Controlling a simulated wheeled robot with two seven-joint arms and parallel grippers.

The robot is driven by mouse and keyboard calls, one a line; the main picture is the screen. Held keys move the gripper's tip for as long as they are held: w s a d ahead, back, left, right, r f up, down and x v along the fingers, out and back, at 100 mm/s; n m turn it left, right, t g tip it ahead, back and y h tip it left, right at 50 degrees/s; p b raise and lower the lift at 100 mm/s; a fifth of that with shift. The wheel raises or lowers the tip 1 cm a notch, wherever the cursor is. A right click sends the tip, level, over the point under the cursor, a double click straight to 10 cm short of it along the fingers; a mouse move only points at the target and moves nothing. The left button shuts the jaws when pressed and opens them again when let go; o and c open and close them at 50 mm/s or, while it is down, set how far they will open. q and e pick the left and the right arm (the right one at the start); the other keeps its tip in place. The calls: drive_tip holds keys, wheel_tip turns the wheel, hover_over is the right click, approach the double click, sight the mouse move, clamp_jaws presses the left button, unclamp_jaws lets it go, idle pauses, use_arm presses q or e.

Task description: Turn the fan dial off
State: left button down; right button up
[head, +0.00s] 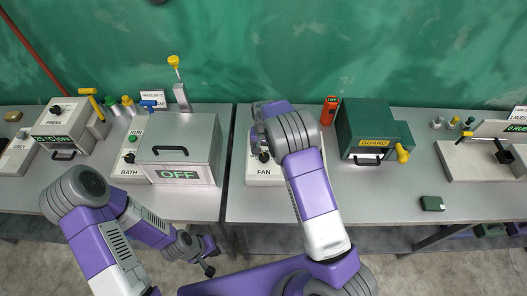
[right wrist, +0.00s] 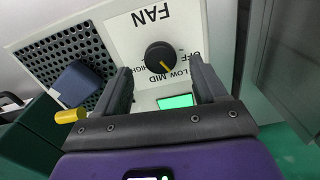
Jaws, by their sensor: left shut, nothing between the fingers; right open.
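The fan dial (right wrist: 160,57) is a round black knob with a yellow pointer on a white panel marked FAN. In the right wrist view the panel is upside down, with OFF, LOW, MID and HIGH around the knob. The pointer aims down and slightly right, toward the LOW and MID marks; I cannot tell which exactly. My right gripper (right wrist: 165,84) is open, its fingers spread below the knob in the picture, with nothing between them. In the head view the fan box (head: 264,176) is partly hidden by my right arm. My left gripper (head: 208,264) is shut and empty before the table edge.
A small green screen (right wrist: 175,101) shows between my right fingers. A perforated grille (right wrist: 70,55) lies beside the panel. In the head view, a grey bath box (head: 190,130) stands left of the fan, and a green guard box (head: 362,125) stands right.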

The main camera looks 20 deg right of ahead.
sight(264, 156)
drive_tip(key=shift+w+f, duration=0.1)
drive_tip(key=shift+f, duration=1.7)
drive_tip(key=c, duration=1)
drive_tip(key=shift+c, duration=0.2)
